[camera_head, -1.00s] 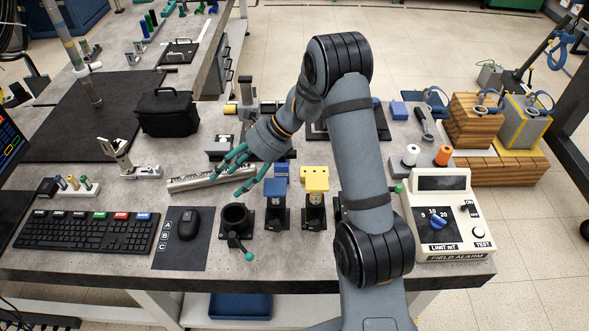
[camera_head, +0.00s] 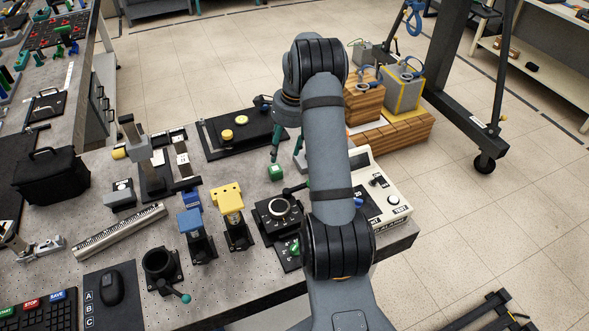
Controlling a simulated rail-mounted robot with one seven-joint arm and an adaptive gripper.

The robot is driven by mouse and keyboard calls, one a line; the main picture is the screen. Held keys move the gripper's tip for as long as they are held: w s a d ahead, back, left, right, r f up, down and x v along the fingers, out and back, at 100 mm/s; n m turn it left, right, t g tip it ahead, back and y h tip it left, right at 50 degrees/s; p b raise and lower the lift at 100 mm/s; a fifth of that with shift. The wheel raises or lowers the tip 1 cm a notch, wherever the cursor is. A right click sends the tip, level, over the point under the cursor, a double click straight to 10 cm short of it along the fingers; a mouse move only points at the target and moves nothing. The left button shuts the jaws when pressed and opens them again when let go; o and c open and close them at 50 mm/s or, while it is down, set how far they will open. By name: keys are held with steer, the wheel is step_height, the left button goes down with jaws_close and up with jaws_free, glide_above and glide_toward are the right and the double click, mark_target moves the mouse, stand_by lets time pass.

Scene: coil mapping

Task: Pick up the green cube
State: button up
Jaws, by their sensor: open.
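The green cube (camera_head: 276,172) sits on the grey perforated bench top, left of my arm and behind the round black dial device. My gripper (camera_head: 288,157) points down with its teal fingers apart. Its left fingertip shows just behind or above the cube; whether it touches cannot be told. The other finger is partly hidden by my arm. The cube is not seen held.
A black plate with yellow discs (camera_head: 241,120) lies behind the cube. The dial device (camera_head: 279,212) stands in front, with yellow-topped (camera_head: 228,199) and blue-topped (camera_head: 190,221) fixtures to its left. The field alarm box (camera_head: 385,192) is at the right.

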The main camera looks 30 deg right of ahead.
steer(key=p, duration=0.1)
glide_above(276, 169)
steer(key=d, duration=0.1)
steer(key=f, duration=0.5)
steer(key=shift+s+d, duration=0.1)
steer(key=shift+s, duration=0.2)
steer(key=f, duration=0.1)
steer(key=f+p, duration=0.1)
steer(key=a+f+p, duration=0.1)
steer(key=f, duration=0.1)
steer(key=shift+w+f, duration=0.1)
steer(key=shift+w, duration=0.2)
steer(key=shift+f, duration=0.5)
steer(key=shift+c, duration=0.5)
steer(key=c, duration=1.3)
steer(key=shift+c, duration=0.2)
